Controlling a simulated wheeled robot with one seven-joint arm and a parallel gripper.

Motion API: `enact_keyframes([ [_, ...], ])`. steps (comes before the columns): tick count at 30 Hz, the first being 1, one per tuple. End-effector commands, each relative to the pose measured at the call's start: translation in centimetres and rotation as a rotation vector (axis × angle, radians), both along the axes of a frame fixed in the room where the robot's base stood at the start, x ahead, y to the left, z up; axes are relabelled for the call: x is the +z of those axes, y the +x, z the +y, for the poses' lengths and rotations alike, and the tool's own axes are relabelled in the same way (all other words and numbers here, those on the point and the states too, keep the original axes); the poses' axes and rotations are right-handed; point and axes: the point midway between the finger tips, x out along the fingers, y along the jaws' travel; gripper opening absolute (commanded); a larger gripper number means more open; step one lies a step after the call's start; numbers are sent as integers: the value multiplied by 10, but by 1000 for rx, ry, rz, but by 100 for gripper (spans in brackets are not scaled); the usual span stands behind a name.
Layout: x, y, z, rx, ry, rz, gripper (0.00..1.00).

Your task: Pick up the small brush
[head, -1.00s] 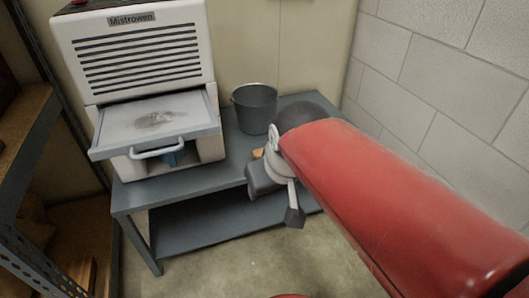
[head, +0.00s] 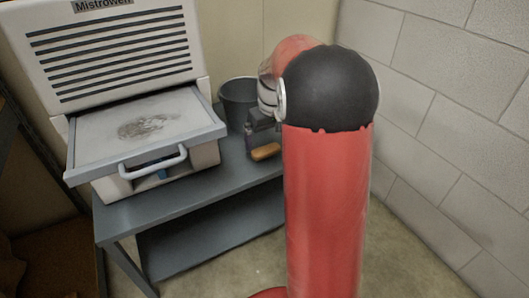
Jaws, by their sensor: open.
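A small orange-tan thing (head: 265,152), which looks like the small brush, lies on the grey bench (head: 160,214) in front of the bucket. Only part of it shows, and its bristles cannot be made out. My gripper (head: 262,137) is just behind and above it, close to the bench top. My gripper is open, but its fingertips are mostly hidden by its own body and my arm. I cannot tell whether it touches the brush.
A dark grey bucket (head: 238,100) stands behind, close to my gripper. A white louvred machine (head: 110,45) fills the bench's left side; its pulled-out tray (head: 95,152) with a dusty smear juts forward. A block wall (head: 455,110) is on the right. The bench front is clear.

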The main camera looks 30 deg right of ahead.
Motion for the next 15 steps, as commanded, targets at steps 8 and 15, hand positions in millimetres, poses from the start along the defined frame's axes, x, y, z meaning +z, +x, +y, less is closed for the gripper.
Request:
enact_keyframes([
  [8,-33,12,-3,0,0,1,100],
  [15,-51,14,-3,0,0,-1,100],
])
